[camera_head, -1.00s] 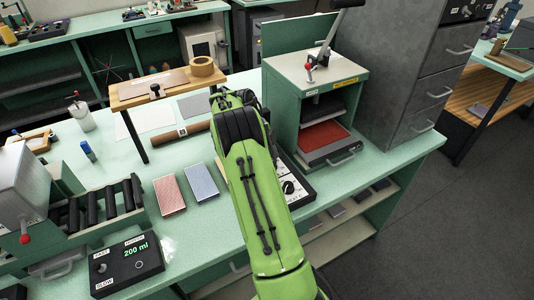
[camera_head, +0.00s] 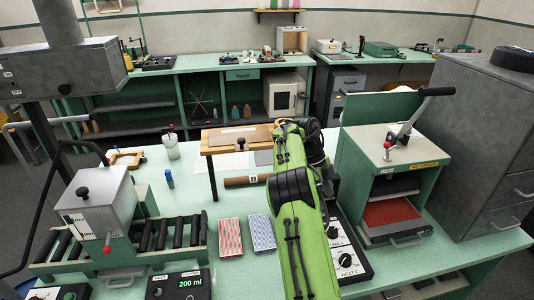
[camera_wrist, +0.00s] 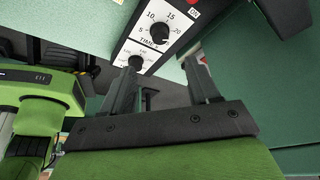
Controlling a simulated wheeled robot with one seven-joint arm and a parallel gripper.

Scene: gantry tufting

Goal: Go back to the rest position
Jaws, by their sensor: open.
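My gripper (camera_wrist: 160,66) shows in the wrist view with its two dark fingers apart and nothing between them. Beyond the fingers is a control panel (camera_wrist: 140,40) with dials, one marked TIME. In the head view my green arm reaches over the bench (camera_head: 190,200) and hides the gripper. The same dial panel (camera_head: 345,255), with a HEAT label, lies just right of the arm.
The green press (camera_head: 435,180) with a red pad stands right of my arm, beside a grey cabinet (camera_head: 490,130). A small wooden stand (camera_head: 225,146) is left of the arm. Red (camera_head: 230,237) and blue (camera_head: 261,232) blocks lie nearby. A roller unit (camera_head: 110,215) stands at left.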

